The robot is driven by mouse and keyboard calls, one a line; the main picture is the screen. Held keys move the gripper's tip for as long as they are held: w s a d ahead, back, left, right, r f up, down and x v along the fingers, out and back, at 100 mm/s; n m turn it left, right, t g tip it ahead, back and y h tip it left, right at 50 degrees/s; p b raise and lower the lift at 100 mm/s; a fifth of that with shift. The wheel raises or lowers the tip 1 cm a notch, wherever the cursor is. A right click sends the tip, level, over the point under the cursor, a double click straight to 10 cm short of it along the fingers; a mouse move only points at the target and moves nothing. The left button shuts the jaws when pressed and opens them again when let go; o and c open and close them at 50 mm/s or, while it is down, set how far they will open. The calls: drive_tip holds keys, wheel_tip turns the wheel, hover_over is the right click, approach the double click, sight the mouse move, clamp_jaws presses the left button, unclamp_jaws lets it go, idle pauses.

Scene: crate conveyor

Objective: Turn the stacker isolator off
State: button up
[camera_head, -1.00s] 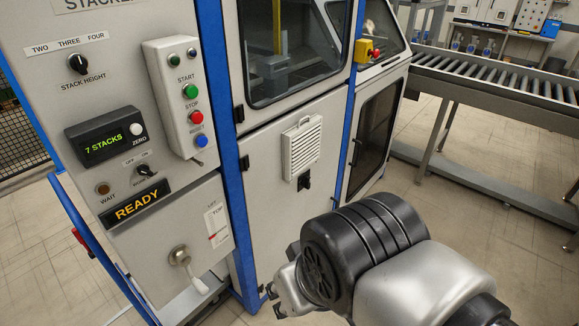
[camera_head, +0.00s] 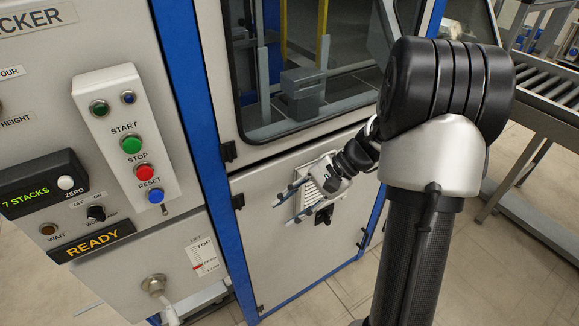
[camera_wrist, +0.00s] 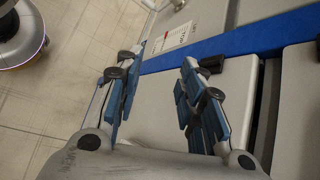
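On the stacker's control panel a small black knob (camera_head: 96,213) sits under an OFF / ON label; the word below it is not readable. A black switch handle (camera_head: 323,214) is on the lower cabinet door, under the white vent. Neither carries a label that I can read as isolator. My gripper (camera_head: 282,204) is in front of the lower door, beside the vent and the black handle, fingers pointing left. In the wrist view my gripper (camera_wrist: 160,72) is open, with nothing between its fingers. The black handle does not clearly show there.
The panel has a READY display (camera_head: 93,242), a white button box (camera_head: 127,135) and a lever (camera_head: 156,288) below. The slatted vent (camera_head: 310,180) is behind my gripper. A blue frame post (camera_head: 200,110) stands between panel and door. A roller conveyor (camera_head: 550,95) is at right.

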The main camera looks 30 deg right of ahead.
drive_tip(key=w+d+f+m+t+y+p, duration=0.2)
drive_tip(key=d+f+m+t, duration=0.3)
drive_tip(key=d+f+m, duration=0.35)
drive_tip(key=s+d+f+m+t+h+p, duration=0.2)
drive_tip(key=s+d+f+m+t+h, duration=0.2)
drive_tip(key=d+f+m+t, duration=0.65)
drive_tip(key=m+h, duration=0.3)
drive_tip(key=h, duration=0.3)
approach(330, 219)
drive_tip(key=w, duration=0.4)
drive_tip(key=w+b, duration=0.1)
drive_tip(key=w, duration=0.3)
drive_tip(key=shift+w+a+f, duration=0.2)
drive_tip(key=shift+w+a, duration=0.05)
drive_tip(key=shift+w, duration=0.1)
drive_tip(key=shift+c, duration=0.5)
clamp_jaws()
